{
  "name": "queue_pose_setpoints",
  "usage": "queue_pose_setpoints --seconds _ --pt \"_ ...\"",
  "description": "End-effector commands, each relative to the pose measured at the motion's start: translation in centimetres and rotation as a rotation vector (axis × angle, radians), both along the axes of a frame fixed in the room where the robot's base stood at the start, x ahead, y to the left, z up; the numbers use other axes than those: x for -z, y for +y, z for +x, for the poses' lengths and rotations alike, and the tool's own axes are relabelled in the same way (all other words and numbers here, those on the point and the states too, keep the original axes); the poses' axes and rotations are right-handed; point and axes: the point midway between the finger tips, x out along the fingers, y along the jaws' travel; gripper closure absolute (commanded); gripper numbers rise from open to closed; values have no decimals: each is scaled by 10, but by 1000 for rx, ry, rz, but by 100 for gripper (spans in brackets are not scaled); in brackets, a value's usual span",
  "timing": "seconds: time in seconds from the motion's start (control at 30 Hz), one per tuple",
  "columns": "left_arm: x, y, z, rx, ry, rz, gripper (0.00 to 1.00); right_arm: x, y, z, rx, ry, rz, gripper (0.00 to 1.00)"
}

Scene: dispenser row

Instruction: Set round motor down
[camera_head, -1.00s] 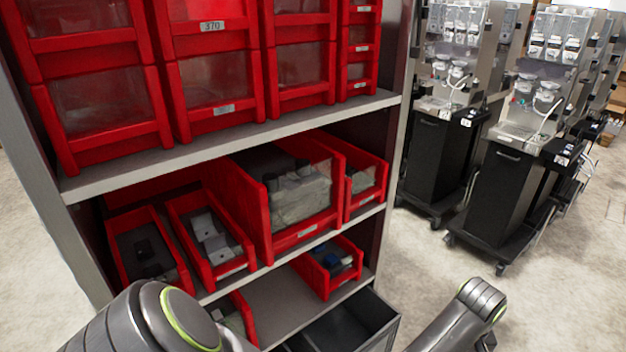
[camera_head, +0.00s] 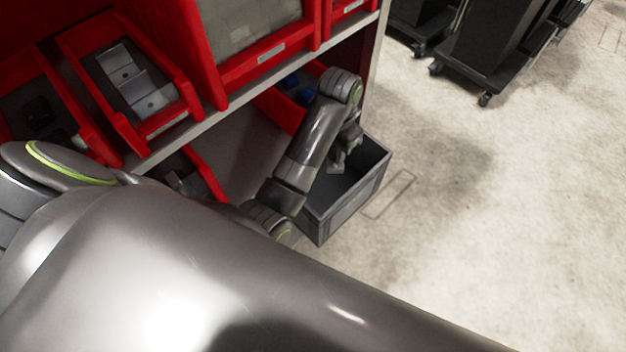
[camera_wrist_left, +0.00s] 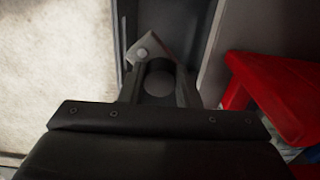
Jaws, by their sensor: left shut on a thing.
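My left gripper (camera_head: 338,166) points down over the open grey bin (camera_head: 375,183) at the foot of the shelf. In the left wrist view the left gripper (camera_wrist_left: 158,88) is shut on the round motor (camera_wrist_left: 159,75), a dark round part with a light grey angular piece (camera_wrist_left: 150,48) beside it. The bin's wall (camera_wrist_left: 212,45) shows around it in that view. In the head view the motor is too small and covered to make out. Whether it touches the bin floor I cannot tell. My right gripper is not in view.
Red bins with parts, one with grey blocks (camera_head: 163,126), stand on the shelf (camera_head: 225,122) above. A red bin with a blue item (camera_head: 297,88) sits close behind my left arm. Black wheeled cabinets (camera_head: 490,40) stand at upper right. The floor (camera_head: 480,220) right of the bin is clear.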

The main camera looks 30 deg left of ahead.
Motion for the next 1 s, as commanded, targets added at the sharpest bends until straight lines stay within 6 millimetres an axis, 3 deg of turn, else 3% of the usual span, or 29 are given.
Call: queue_pose_setpoints --seconds 0.2,0.3,0.8,1.0 --pt "34 0 0 8 0 0 100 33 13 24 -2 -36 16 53" --pt "56 0 -2 7 7 0 100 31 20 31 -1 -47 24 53" --pt "193 1 -1 5 4 0 100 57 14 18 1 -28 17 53" --pt "232 0 0 6 1 0 100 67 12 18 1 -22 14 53"
